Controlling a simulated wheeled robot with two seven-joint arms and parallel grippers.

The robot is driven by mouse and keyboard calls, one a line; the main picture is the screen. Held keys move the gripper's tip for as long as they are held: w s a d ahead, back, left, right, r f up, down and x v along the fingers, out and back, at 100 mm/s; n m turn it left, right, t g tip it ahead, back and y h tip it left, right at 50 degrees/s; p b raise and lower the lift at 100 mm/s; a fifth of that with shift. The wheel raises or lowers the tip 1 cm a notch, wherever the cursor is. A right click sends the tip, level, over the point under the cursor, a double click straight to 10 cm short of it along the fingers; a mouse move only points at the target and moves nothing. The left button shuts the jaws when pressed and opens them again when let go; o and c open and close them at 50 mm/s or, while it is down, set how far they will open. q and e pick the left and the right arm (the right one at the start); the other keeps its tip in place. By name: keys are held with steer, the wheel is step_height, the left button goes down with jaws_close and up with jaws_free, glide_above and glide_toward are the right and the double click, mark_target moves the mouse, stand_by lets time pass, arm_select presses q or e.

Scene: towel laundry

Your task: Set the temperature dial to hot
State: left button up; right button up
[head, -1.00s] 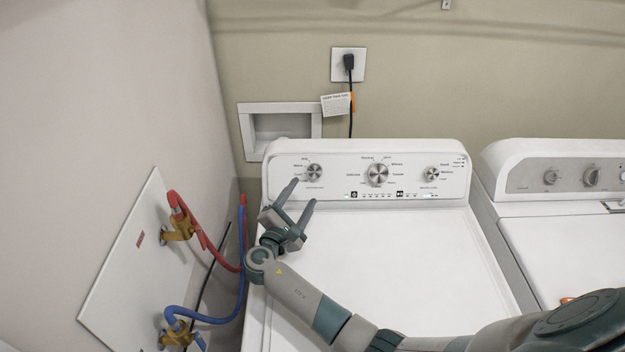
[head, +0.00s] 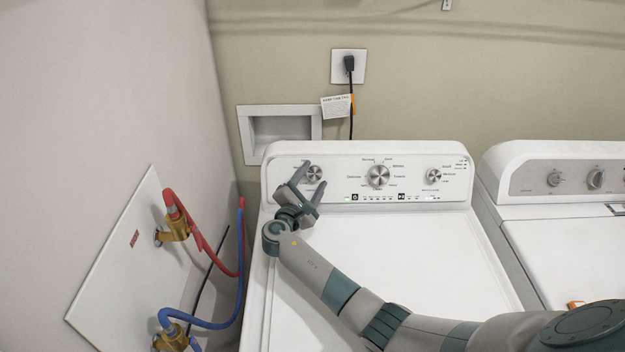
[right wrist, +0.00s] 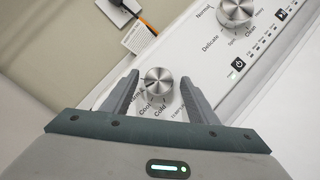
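The temperature dial (head: 315,174) is the round silver knob at the left end of the white washer's control panel. In the right wrist view the dial (right wrist: 158,84) has the labels Cool and Cold below it. A label that seems to be Warm is partly covered by the left finger, and I cannot read a Hot label. My right gripper (head: 314,174) is open, with one finger on each side of the dial. In the right wrist view small gaps seem to show between the fingers (right wrist: 159,78) and the dial. My left gripper is not in view.
The larger cycle knob (head: 378,176) and another small knob (head: 434,176) sit to the right on the same panel. Red (head: 198,238) and blue (head: 212,323) hoses run from valves on the left wall. A second appliance (head: 560,225) stands at the right.

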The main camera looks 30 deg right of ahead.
steer(key=c, duration=0.9)
steer(key=shift+o, duration=0.2)
steer(key=shift+a+f+m+g+b, duration=0.1)
steer(key=shift+m+g+b, duration=0.2)
steer(key=shift+m+b, duration=0.3)
steer(key=m+g+b, duration=0.1)
steer(key=m+b, duration=0.1)
steer(key=m, duration=0.1)
steer(key=shift+w+a+g, duration=0.1)
steer(key=shift+w+g, duration=0.05)
steer(key=shift+g, duration=0.25)
steer(key=m, duration=0.1)
steer(key=m+g+b, duration=0.1)
steer(key=shift+r+m, duration=0.25)
steer(key=shift+m, duration=0.05)
steer(key=shift+w+r+m+g+y, duration=0.15)
steer(key=shift+m+g+y, duration=0.25)
steer(key=shift+m+g, duration=0.55)
steer(key=o, duration=1)
